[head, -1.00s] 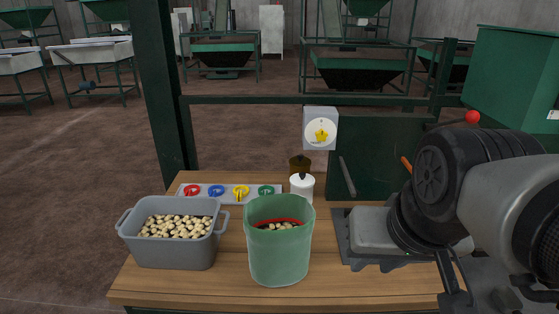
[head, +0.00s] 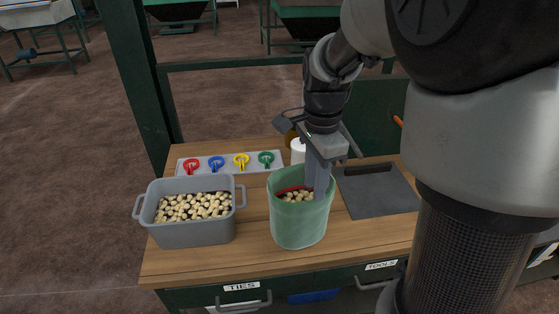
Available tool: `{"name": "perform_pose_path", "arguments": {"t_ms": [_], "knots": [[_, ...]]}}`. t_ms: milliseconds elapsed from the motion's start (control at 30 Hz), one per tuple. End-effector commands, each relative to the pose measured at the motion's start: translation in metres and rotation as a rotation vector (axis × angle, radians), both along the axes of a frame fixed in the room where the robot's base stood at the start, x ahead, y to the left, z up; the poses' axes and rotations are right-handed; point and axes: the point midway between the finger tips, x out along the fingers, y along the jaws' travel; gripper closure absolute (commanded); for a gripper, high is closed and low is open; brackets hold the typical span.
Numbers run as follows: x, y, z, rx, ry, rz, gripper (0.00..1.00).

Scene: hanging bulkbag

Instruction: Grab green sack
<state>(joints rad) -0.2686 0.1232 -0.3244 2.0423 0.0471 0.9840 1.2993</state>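The green sack (head: 298,222) stands upright and open-topped on the wooden table, holding pale nut-like pieces and a red curved item (head: 291,189). My gripper (head: 319,190) points down at the right part of the sack's mouth. One grey finger shows clearly, overlapping the sack's rim and upper front wall. I cannot tell whether it is inside or in front of the wall, or whether it touches. The other finger is not clearly seen, so the opening between them cannot be judged.
A grey bin (head: 192,233) of the same pieces stands left of the sack. A tray (head: 224,169) with red, blue, yellow and green ties lies behind. A white container (head: 298,151) is behind the sack. A dark flat plate (head: 378,196) lies to the right. Drawers (head: 345,284) are below.

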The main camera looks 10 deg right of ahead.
Motion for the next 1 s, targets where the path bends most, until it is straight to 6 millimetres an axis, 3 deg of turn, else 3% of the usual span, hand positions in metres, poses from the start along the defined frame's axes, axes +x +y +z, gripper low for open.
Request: {"name": "perform_pose_path", "arguments": {"t_ms": [100,233,467,800,1000], "knots": [[-0.001,0.0,-0.029,-0.002,0.004,0.0,0.73],[-0.001,0.0,-0.05,-0.001,0.003,0.001,0.73],[0.0,0.0,-0.065,-0.001,0.0,0.002,0.73],[0.002,0.005,-0.11,0.0,0.001,0.002,0.73],[0.003,0.005,-0.113,0.0,-0.002,0.002,0.73]]}}
